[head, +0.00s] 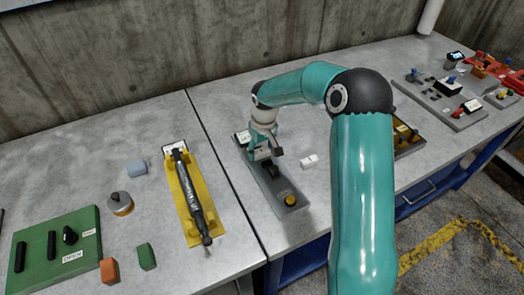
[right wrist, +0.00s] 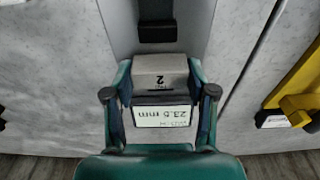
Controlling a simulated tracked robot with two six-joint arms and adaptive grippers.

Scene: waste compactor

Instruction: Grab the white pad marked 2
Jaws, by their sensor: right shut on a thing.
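The white pad marked 2 (right wrist: 160,70) sits between the two fingers of my right gripper (right wrist: 161,95) in the right wrist view. The fingers are shut on its sides. The pad is above or on the dark grey fixture (head: 280,194); I cannot tell whether it touches it. A display reading 23.5 mm (right wrist: 162,117) shows just below the pad. In the head view my right gripper (head: 264,153) is over the far part of the fixture and hides the pad. My left gripper is not in view.
A small white block (head: 310,161) lies on the table right of the fixture. A yellow holder with a dark tool (head: 187,190) lies to the left. A green board (head: 57,252) and small blocks are further left. A round yellow button (head: 290,199) is at the fixture's near end.

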